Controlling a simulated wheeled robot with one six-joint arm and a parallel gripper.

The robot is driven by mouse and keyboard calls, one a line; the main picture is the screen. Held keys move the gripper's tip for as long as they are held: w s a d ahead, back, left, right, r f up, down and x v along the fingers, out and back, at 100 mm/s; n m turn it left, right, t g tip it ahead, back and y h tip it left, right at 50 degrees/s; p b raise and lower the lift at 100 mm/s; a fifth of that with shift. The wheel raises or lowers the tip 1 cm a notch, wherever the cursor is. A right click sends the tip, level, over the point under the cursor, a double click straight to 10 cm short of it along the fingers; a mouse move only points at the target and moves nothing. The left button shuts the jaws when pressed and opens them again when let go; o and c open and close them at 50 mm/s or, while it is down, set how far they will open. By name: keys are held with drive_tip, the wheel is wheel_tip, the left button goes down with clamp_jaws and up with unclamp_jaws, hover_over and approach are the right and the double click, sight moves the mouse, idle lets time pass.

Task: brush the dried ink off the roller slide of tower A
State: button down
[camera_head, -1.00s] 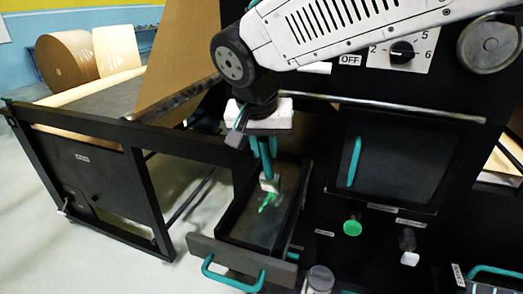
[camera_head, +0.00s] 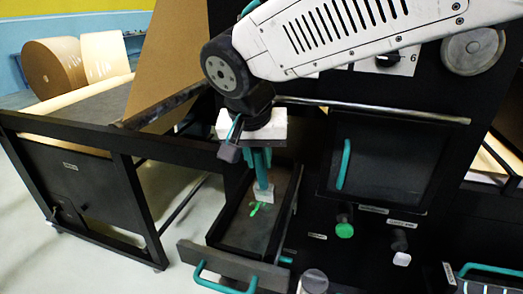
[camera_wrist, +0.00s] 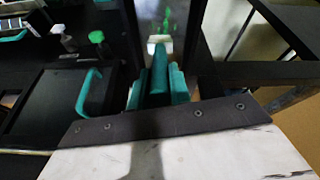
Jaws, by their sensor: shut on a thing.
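The roller slide (camera_head: 233,232) is a dark open drawer pulled out at the lower middle of the head view, with a teal handle (camera_head: 222,283) on its front. Bright green dried ink (camera_head: 254,209) lies on its floor; it also shows in several spots in the wrist view (camera_wrist: 167,20). My gripper (camera_head: 261,170) is over the slide, its teal fingers shut on the brush handle. The brush (camera_head: 264,194) has a pale head pointing down, right beside the ink. In the wrist view the brush head (camera_wrist: 160,43) is just below the green spots. Whether it touches the floor I cannot tell.
To the right are a dark panel with a teal handle (camera_head: 344,164), a green knob (camera_head: 344,230) and a white knob (camera_head: 401,258). A metal bar (camera_head: 375,113) runs above the panel. A black frame (camera_head: 100,131) and paper rolls (camera_head: 52,68) stand left.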

drive_tip(key=shift+s+a, duration=1.25)
drive_tip(key=shift+s, duration=2.25)
drive_tip(key=shift+w+d, duration=0.6)
drive_tip(key=shift+w, duration=1.05)
drive_tip(key=shift+w+d, duration=0.6)
drive_tip(key=shift+w, duration=1.1)
drive_tip(key=shift+w+d, duration=0.6)
drive_tip(key=shift+w, duration=1.05)
wheel_tip(320, 180, up, 6)
drive_tip(key=shift+r, duration=0.1)
wheel_tip(320, 180, up, 3)
drive_tip(key=shift+f, duration=0.1)
